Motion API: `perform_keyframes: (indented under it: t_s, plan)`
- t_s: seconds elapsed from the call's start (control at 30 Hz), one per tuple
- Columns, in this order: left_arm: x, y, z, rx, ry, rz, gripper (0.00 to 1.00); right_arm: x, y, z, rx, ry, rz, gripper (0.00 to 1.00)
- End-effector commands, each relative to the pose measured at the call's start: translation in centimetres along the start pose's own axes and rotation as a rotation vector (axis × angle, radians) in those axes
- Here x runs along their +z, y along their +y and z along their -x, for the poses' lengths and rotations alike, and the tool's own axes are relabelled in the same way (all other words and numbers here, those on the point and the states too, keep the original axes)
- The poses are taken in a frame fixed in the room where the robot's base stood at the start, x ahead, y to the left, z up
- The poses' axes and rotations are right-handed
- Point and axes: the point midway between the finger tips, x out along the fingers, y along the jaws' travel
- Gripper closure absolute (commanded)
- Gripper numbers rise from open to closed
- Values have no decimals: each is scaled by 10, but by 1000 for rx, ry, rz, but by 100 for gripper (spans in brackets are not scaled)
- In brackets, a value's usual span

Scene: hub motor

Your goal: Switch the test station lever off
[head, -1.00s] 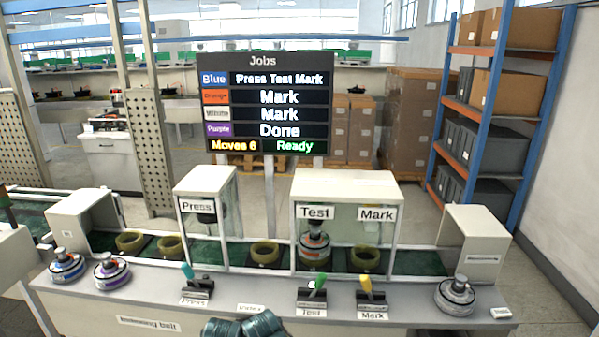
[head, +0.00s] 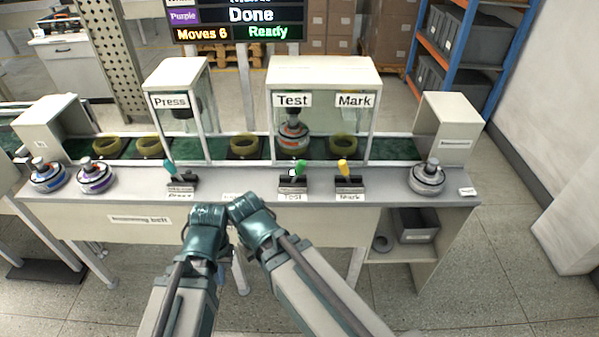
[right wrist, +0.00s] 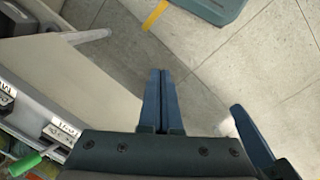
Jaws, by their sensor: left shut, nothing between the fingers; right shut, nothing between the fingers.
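The test lever (head: 300,167) has a green handle on a dark base, behind its "Test" label on the bench's front ledge. Its handle leans right, while the press and mark handles lean left. A small white spot shows beside it. The green handle also shows at the lower left of the right wrist view (right wrist: 25,164). A hub motor with an orange band (head: 293,139) stands in the test station (head: 325,72). My left gripper (head: 208,216) and right gripper (head: 246,206) are side by side before the bench, left of the test lever. The right fingers (right wrist: 161,100) are shut and empty.
The press lever (head: 171,170) is to the left and the yellow mark lever (head: 343,167) is close on the right. Motors stand at both bench ends, one at the right (head: 427,178). The board (head: 238,20) reads "Moves 6" and "Ready".

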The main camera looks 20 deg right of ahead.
Motion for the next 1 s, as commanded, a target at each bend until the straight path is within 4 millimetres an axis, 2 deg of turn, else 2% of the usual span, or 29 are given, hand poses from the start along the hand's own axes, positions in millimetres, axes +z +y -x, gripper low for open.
perform_keyframes:
  t_s: [0.13, 0.23, 0.4, 0.57, 0.67, 0.77, 0.87, 1.0]
  plan:
    - [0, 1, -6, 0, 0, 0, 100, -2, -1, -7, -23, 8, -12, 100]
    - [-1, 2, -23, 0, 0, 0, 100, -9, -3, -24, -97, 32, -53, 100]
    - [-4, 6, -68, -1, 0, -1, 100, -35, -5, -61, -338, 134, -198, 100]
    - [-6, 10, -110, -2, 0, -1, 100, -67, 5, -78, -591, 272, -377, 100]
    - [-8, 12, -135, -3, 0, -1, 100, -87, 22, -82, -742, 370, -496, 100]
    - [-10, 15, -161, -3, 0, -2, 100, -104, 46, -82, -887, 475, -621, 100]
    - [-11, 17, -186, -4, 0, -2, 100, -116, 79, -80, -1028, 588, -750, 100]
    - [-13, 20, -222, -5, 0, -2, 100, -123, 137, -75, -1219, 757, -931, 100]
